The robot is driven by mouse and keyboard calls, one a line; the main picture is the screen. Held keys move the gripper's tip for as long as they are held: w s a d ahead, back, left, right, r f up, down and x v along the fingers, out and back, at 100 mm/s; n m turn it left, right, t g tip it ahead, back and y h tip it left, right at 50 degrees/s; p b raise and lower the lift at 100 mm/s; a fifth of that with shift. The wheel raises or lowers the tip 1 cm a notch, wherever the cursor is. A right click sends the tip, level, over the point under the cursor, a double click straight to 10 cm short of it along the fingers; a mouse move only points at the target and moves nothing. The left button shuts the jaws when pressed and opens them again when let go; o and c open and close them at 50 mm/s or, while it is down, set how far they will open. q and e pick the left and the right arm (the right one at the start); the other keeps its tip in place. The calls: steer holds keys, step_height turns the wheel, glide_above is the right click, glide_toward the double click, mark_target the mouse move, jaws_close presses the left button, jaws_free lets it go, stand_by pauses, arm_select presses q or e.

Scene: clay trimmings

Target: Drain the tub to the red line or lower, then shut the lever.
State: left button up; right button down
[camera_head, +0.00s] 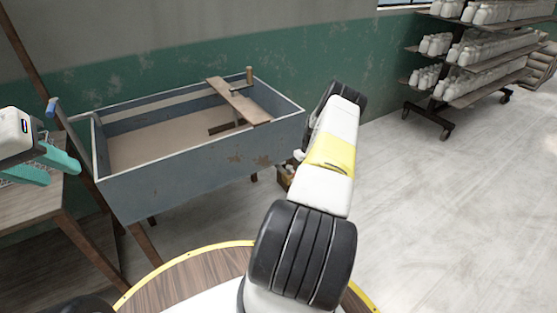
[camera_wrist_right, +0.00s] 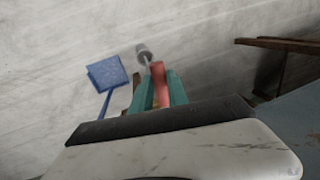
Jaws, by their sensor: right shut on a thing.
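The grey-blue tub (camera_head: 200,170) stands on legs against the wall in the head view, with murky brown liquid (camera_head: 160,140) inside, its surface below the rim. I cannot make out a red line on it. My right arm reaches toward the tub's right end and hides its own gripper there. In the right wrist view my right gripper (camera_wrist_right: 160,92) has its teal fingers closed on the red lever (camera_wrist_right: 158,75), with a grey cylindrical end (camera_wrist_right: 143,50) just beyond. My left gripper (camera_head: 48,168) is open and empty at the left, above a wooden table.
A board (camera_head: 238,102) with a wooden-handled tool lies across the tub. The wooden table (camera_head: 30,205) is at left. A blue square-headed object (camera_wrist_right: 108,73) shows near the lever. A wheeled rack (camera_head: 470,60) of white items stands at back right. The floor at right is clear.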

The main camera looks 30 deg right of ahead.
steer(key=shift+d, duration=0.15)
stand_by(0.3)
steer(key=c, duration=1.3)
jaws_free()
step_height(320, 180, up, 8)
steer(key=d, duration=0.1)
steer(key=shift+d+f, duration=0.15)
steer(key=shift+d, duration=0.1)
steer(key=shift+w, duration=0.1)
